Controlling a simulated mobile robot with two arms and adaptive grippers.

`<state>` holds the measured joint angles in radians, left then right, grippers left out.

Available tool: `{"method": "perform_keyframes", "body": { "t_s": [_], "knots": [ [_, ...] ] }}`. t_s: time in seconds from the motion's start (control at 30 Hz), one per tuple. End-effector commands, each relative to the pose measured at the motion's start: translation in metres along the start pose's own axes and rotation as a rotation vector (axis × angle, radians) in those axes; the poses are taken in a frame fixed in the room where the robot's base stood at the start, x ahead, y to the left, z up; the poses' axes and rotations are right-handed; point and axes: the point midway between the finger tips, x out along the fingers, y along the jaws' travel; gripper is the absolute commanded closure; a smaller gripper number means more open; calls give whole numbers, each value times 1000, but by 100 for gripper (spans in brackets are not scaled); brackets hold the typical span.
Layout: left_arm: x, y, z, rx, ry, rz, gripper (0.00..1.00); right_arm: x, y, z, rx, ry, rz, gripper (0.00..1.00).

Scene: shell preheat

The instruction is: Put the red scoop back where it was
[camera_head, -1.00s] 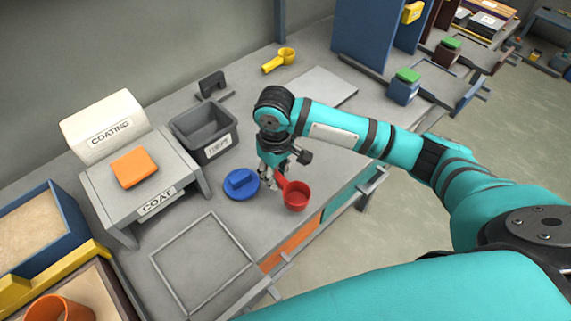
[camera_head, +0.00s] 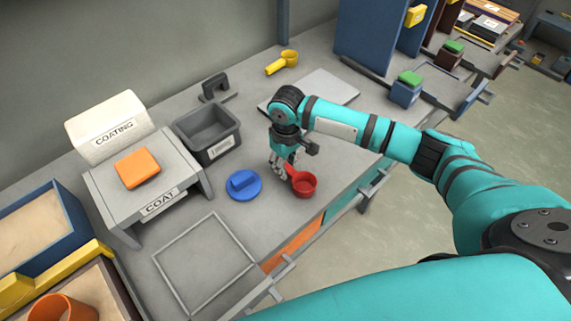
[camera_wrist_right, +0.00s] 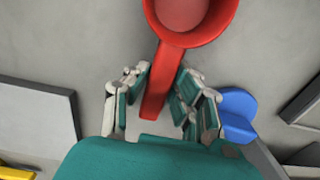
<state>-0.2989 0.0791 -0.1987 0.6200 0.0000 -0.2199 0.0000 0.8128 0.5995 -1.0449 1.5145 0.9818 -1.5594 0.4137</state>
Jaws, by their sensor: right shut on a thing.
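The red scoop (camera_head: 304,184) has a round cup and a straight handle. It is at the grey table's front edge side in the head view, right of a blue lid-like disc. My right gripper (camera_head: 282,168) is shut on the scoop's handle. In the right wrist view the red scoop (camera_wrist_right: 190,22) has its cup at the top and its handle between the fingers of my right gripper (camera_wrist_right: 157,95). I cannot tell whether the scoop touches the table. My left gripper is not in view.
The blue disc (camera_head: 244,185) with a raised grip lies just left of the scoop. A grey bin (camera_head: 212,152), a black bracket (camera_head: 216,88), a yellow scoop (camera_head: 282,62) and a flat grey plate (camera_head: 330,88) lie farther back. A square outlined area (camera_head: 160,262) at front left is empty.

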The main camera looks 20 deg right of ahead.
Motion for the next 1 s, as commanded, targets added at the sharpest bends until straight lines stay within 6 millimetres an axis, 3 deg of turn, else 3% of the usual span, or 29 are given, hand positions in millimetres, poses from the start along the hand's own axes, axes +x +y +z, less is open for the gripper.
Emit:
{"method": "perform_keyframes", "body": {
  "t_s": [0.07, 0.1, 0.27, 0.63, 1.0],
  "knots": [
    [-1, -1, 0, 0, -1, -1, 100, 2, 0, 0, 0, -1, 0, 100],
    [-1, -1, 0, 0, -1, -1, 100, 3, 0, 0, 0, -1, 0, 74],
    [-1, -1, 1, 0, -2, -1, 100, 2, 0, 0, 0, -1, 0, 54],
    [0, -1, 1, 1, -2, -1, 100, -6, 0, 0, -1, 1, -1, 54],
    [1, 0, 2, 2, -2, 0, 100, -80, 0, -1, -1, 4, 0, 54]
  ]
}}
